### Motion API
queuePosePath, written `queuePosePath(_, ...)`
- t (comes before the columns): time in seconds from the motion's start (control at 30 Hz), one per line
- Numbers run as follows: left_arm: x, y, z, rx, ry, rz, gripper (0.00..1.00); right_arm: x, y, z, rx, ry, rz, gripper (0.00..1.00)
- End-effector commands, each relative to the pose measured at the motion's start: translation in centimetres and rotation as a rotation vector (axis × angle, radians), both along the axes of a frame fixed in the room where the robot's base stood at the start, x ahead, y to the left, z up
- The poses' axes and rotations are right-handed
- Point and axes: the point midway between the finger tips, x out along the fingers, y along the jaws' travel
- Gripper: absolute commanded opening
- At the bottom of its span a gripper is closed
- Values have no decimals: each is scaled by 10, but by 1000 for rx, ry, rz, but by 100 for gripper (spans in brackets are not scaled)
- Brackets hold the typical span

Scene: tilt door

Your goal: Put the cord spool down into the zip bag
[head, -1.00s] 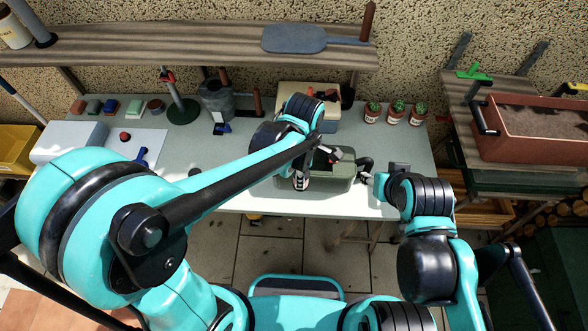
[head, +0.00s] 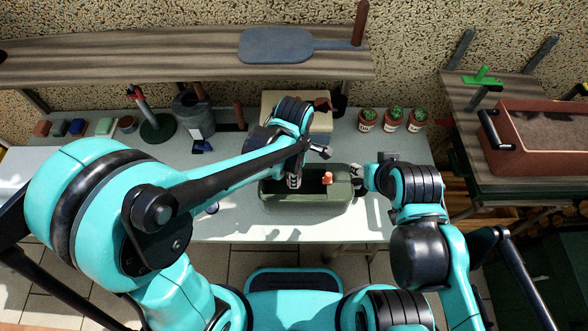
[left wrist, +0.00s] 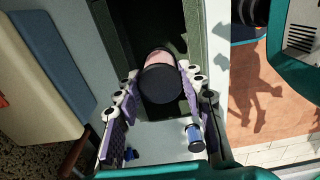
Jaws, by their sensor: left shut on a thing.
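The green zip bag (head: 308,201) sits on the table with its top open and a dark inside. My left gripper (head: 308,168) is over the bag's opening. In the left wrist view, its fingers (left wrist: 160,95) are shut on the cord spool (left wrist: 160,84), which shows a dark round end and a pinkish body. A salmon-pink piece (head: 327,178), seemingly the spool, shows at the opening in the head view. I cannot tell how deep it sits. My right gripper (head: 364,179) is at the bag's right end; its finger opening is unclear.
A cream box (head: 318,108) stands behind the bag, with potted cacti (head: 393,117) to its right. A shelf (head: 180,58) runs above the back of the table. A grey can (head: 194,118) stands back left. The front table strip is mostly clear.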

Motion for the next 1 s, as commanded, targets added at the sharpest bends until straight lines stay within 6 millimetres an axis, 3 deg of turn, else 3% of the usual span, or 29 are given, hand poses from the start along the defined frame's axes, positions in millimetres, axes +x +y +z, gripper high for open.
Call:
queuePosePath(0.47, 0, -1, -2, 0, 0, 0, 10, 0, 0, -3, 0, 0, 0, 45)
queuePosePath(1.0, 0, -1, -51, 0, 0, 0, 10, 0, 0, -45, 0, 0, 0, 45)
